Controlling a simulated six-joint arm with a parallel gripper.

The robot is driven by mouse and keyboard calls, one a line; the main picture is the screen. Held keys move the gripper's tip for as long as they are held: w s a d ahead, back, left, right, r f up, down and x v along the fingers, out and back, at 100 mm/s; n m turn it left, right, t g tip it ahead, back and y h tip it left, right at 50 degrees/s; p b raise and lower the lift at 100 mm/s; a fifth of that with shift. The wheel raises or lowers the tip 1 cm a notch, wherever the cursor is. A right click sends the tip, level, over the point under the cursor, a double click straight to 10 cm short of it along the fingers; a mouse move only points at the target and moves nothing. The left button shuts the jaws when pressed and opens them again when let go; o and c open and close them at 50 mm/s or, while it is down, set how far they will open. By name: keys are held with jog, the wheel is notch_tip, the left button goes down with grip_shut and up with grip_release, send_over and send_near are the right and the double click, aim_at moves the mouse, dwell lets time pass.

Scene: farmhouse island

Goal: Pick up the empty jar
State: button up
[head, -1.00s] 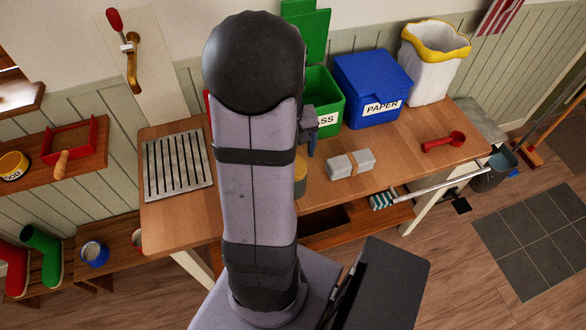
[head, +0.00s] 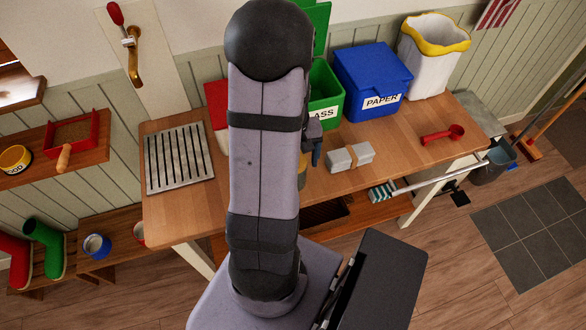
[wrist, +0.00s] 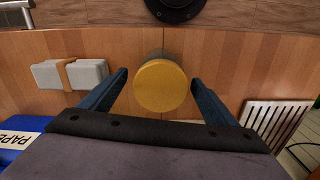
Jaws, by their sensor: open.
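The jar, with a round yellow lid (wrist: 161,86) and a greyish body, stands on the wooden worktop in the wrist view. I see it from above, so its contents do not show. In the head view only a thin yellow sliver of the jar (head: 302,174) shows beside my arm. My gripper (wrist: 158,78) is open, with one blue finger on each side of the jar and a gap to each. In the head view my gripper (head: 315,153) is partly hidden by my arm.
A strapped pair of grey blocks (head: 350,157) lies right of the jar in the head view. A red scoop (head: 443,134), a slatted metal rack (head: 179,160), a green glass bin (head: 325,98) and a blue paper bin (head: 372,82) are also on the worktop.

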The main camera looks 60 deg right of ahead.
jog(key=shift+w+f+p, duration=0.1)
jog(key=shift+f+p, duration=0.3)
jog(key=shift+f, duration=1.45)
jog(key=c, duration=1.4)
jog(key=shift+c, duration=0.2)
jog(key=shift+r+b, duration=0.8)
jog(key=shift+r, duration=4.25)
